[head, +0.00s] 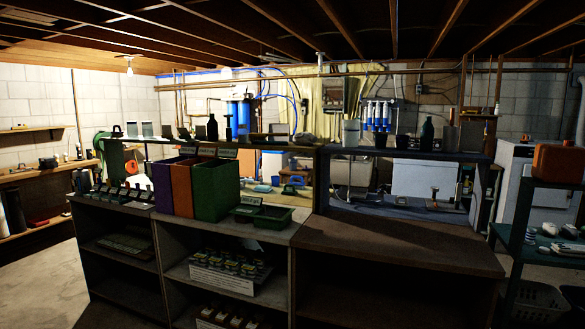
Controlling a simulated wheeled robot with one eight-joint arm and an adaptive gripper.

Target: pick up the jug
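I cannot tell for certain which thing is the jug. A pale, translucent jug-like container (351,132) stands upright on the raised shelf (400,154) at the back of the counter, right of centre. A dark bottle (212,128) and a teal bottle (427,133) stand upright on the same raised level, to its left and right. A bulky orange container (557,163) sits on the dark rack at the far right. My gripper is not in view.
The wooden counter (400,243) is bare at front right. Purple, orange and green bins (217,190) and a green tray (262,216) occupy its left part. A dark rack (520,213) with white items stands at right. Pale floor (35,275) is open at left.

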